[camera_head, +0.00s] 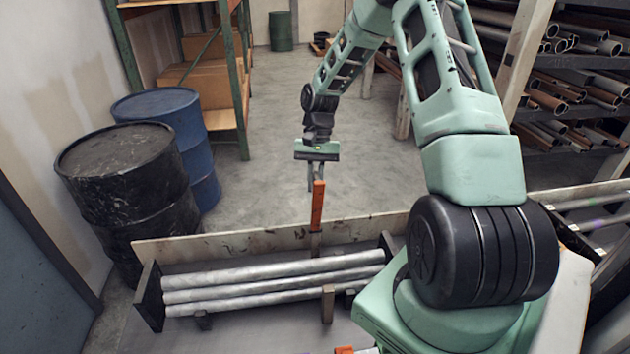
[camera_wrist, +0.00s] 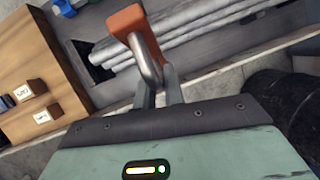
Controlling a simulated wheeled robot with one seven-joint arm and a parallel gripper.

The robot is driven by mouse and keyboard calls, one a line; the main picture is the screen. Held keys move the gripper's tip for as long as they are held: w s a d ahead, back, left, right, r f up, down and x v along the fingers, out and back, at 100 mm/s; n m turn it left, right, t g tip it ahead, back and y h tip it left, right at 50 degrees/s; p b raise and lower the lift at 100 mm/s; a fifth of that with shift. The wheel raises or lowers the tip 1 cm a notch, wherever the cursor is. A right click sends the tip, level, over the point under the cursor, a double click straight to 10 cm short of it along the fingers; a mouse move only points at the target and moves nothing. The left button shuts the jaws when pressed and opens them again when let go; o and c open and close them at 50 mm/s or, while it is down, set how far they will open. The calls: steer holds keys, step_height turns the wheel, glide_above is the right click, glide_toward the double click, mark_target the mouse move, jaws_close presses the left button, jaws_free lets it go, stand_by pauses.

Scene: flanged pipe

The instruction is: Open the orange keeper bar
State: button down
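The orange keeper bar (camera_head: 317,206) stands roughly upright at the back edge of the pipe rack, its lower end near the rear board. My gripper (camera_head: 316,184) is at its upper end, pointing down. In the wrist view, the orange bar (camera_wrist: 127,20) is seen end-on, with a bent metal handle (camera_wrist: 147,62) running from it to between my fingers (camera_wrist: 160,92). The fingers are close together and appear shut on this handle; the contact itself is partly hidden. Several grey pipes (camera_head: 270,283) lie side by side in the rack, with the bar raised clear of them.
The rear board (camera_head: 240,242) and a short upright post (camera_head: 328,304) border the pipes. A black drum (camera_head: 130,190) and a blue drum (camera_head: 170,120) stand at left. Pipe shelves (camera_head: 575,75) fill the right. The floor (camera_head: 270,130) behind the rack is open.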

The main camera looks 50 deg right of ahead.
steer(key=shift+w, duration=0.1)
steer(key=shift+w+d, duration=0.2)
steer(key=w+d+f+g+y, duration=0.1)
steer(key=w+d+g+y, duration=0.1)
steer(key=w, duration=0.3)
steer(key=shift+d+f+g+y, duration=0.2)
steer(key=shift+d+g+y, duration=0.1)
steer(key=shift+d+g, duration=0.5)
